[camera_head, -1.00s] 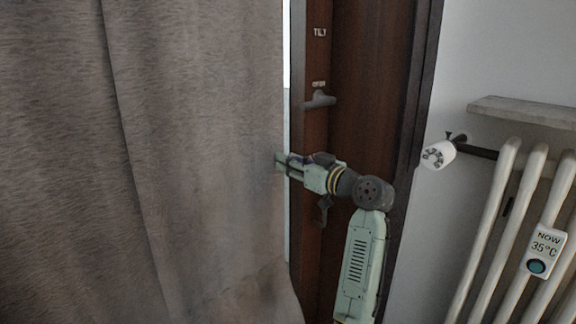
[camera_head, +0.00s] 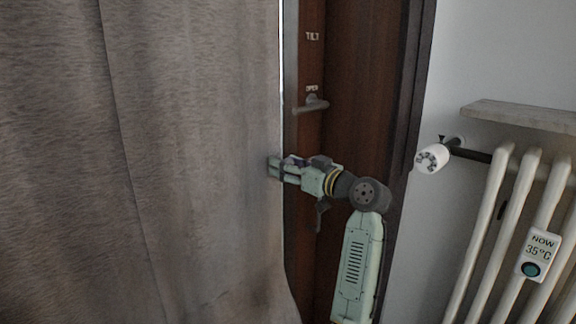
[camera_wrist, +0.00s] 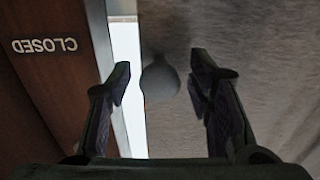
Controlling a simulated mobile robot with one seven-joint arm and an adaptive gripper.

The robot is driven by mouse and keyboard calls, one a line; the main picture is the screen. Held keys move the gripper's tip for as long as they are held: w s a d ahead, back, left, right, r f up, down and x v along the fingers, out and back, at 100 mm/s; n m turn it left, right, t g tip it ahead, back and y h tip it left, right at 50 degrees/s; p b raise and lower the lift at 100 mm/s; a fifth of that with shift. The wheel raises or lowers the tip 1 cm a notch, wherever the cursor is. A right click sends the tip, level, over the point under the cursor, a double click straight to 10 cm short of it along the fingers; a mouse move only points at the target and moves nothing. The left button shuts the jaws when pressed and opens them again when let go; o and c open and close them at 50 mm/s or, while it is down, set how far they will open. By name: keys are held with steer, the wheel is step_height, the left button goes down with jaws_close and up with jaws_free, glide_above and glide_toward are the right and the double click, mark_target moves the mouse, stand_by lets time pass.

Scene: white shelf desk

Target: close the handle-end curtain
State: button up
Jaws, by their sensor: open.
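The grey-brown curtain (camera_head: 150,150) fills the left half of the head view, its right edge hanging in front of the dark wooden door or window frame. My gripper (camera_head: 272,168) is at that right edge, pointing left. In the wrist view, my gripper (camera_wrist: 160,80) is open, with one finger on each side of the picture. The curtain (camera_wrist: 260,50) lies behind the right finger there, and a bright strip shows by the left finger. A grey rounded piece (camera_wrist: 161,80) shows between the fingers; I cannot tell whether they touch it.
A door handle (camera_head: 312,104) sits on the wooden frame (camera_head: 350,60) under TILT and OPEN labels. A CLOSED label (camera_wrist: 45,46) shows in the wrist view. At right are a radiator (camera_head: 510,210), its white valve knob (camera_head: 432,158) and a shelf (camera_head: 520,115).

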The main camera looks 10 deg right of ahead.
steer(key=v, duration=1.2)
steer(key=shift+c, duration=0.2)
